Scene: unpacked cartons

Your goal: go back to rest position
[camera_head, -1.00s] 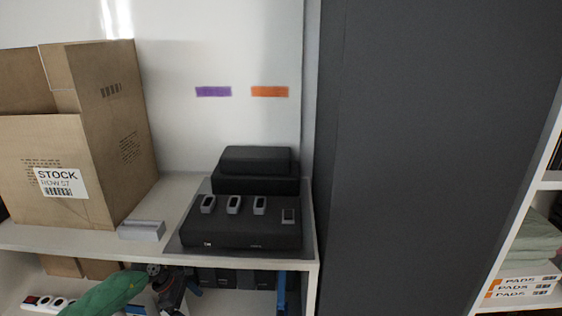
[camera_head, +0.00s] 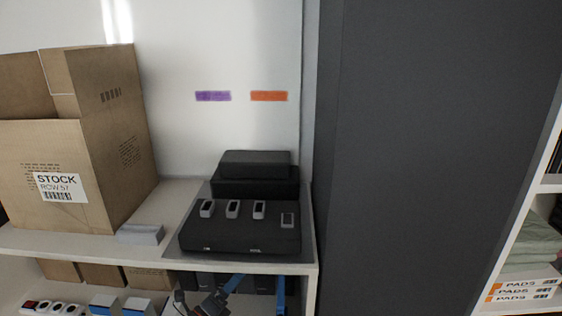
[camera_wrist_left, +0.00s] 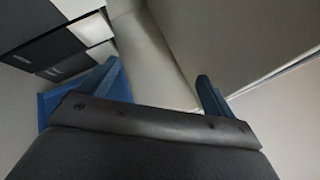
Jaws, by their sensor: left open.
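My left gripper (camera_head: 252,297) shows at the bottom of the head view, with blue fingers wide apart. It is low in front of the shelf, below the shelf's front edge and under the black device. In the left wrist view, the two blue fingers (camera_wrist_left: 160,88) stand apart with nothing between them. Most of my left arm is out of the head view. My right gripper is not in view.
An open carton (camera_head: 110,150) marked STOCK stands on the white shelf (camera_head: 60,243) at left. A small grey box (camera_head: 140,235) and a black device (camera_head: 240,232) with several small grey items sit beside it. A dark grey panel (camera_head: 430,150) fills the middle right.

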